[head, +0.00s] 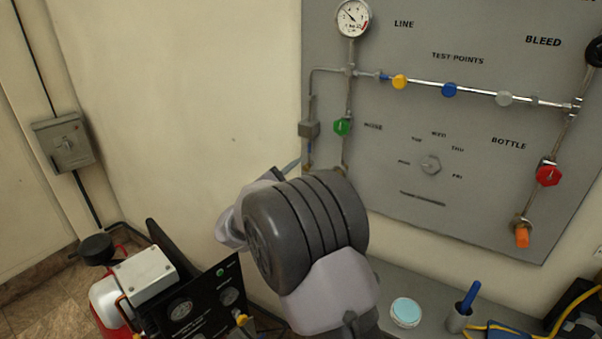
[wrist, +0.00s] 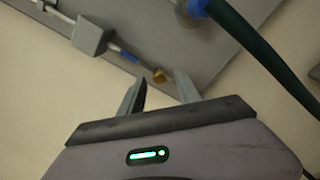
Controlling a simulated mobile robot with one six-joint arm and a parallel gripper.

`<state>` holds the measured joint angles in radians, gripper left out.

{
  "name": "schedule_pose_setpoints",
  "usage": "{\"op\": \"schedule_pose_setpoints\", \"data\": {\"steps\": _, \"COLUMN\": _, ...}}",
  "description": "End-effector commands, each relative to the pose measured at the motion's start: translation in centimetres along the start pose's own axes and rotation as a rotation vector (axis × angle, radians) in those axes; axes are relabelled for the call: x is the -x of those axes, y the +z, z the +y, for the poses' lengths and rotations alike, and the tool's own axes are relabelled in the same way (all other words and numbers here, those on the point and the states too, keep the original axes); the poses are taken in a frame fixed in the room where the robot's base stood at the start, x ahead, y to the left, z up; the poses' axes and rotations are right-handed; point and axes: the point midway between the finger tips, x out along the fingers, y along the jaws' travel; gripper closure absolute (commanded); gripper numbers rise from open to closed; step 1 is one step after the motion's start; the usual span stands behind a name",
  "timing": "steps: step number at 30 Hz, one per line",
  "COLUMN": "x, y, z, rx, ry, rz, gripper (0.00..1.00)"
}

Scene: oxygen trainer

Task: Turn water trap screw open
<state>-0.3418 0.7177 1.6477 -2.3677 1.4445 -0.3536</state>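The water trap is a small grey block (head: 309,129) on a thin pipe at the left of the wall panel, with a short blue section below it. It also shows in the wrist view (wrist: 91,36). A small brass screw (wrist: 160,76) sits at the pipe's lower end, close to the panel's edge. My gripper (wrist: 160,80) has its two fingers apart. In the wrist picture the screw appears between and just beyond the fingertips; contact cannot be told. In the head view my arm hides most of the gripper and its fingertips.
A dark hose (wrist: 262,52) runs to a fitting right of my gripper. The panel (head: 400,215) carries a gauge (head: 353,18), a green knob (head: 342,127) and a red knob (head: 548,176). A black gauge box (head: 195,290) stands lower left.

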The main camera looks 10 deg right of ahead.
Motion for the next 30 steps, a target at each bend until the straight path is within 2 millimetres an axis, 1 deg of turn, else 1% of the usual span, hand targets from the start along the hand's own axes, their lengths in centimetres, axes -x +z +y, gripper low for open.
{"op": "schedule_pose_setpoints", "data": {"steps": 3, "x": 0.1, "y": 0.0, "z": 0.1, "rx": -0.001, "ry": 0.0, "rz": 0.0, "gripper": 0.61}}
{"op": "schedule_pose_setpoints", "data": {"steps": 5, "x": 0.5, "y": 0.0, "z": 0.1, "rx": 0.0, "ry": 0.001, "rz": 0.001, "gripper": 0.61}}
{"op": "schedule_pose_setpoints", "data": {"steps": 8, "x": 2.3, "y": 0.1, "z": 0.3, "rx": 0.0, "ry": 0.002, "rz": 0.002, "gripper": 0.61}}
{"op": "schedule_pose_setpoints", "data": {"steps": 11, "x": 5.4, "y": 0.2, "z": 0.5, "rx": 0.001, "ry": 0.004, "rz": 0.004, "gripper": 0.61}}
{"op": "schedule_pose_setpoints", "data": {"steps": 15, "x": 10.2, "y": 0.2, "z": 0.5, "rx": 0.001, "ry": 0.004, "rz": 0.004, "gripper": 0.61}}
{"op": "schedule_pose_setpoints", "data": {"steps": 18, "x": 13.2, "y": 0.2, "z": 0.4, "rx": 0.001, "ry": 0.003, "rz": 0.003, "gripper": 0.61}}
{"op": "schedule_pose_setpoints", "data": {"steps": 21, "x": 15.4, "y": 0.1, "z": 0.3, "rx": 0.001, "ry": 0.003, "rz": 0.003, "gripper": 0.61}}
{"op": "schedule_pose_setpoints", "data": {"steps": 25, "x": 17.1, "y": 0.1, "z": 0.1, "rx": 0.001, "ry": 0.001, "rz": 0.001, "gripper": 0.61}}
{"op": "schedule_pose_setpoints", "data": {"steps": 30, "x": 17.5, "y": 0.0, "z": 0.0, "rx": 0.0, "ry": 0.0, "rz": 0.0, "gripper": 0.61}}
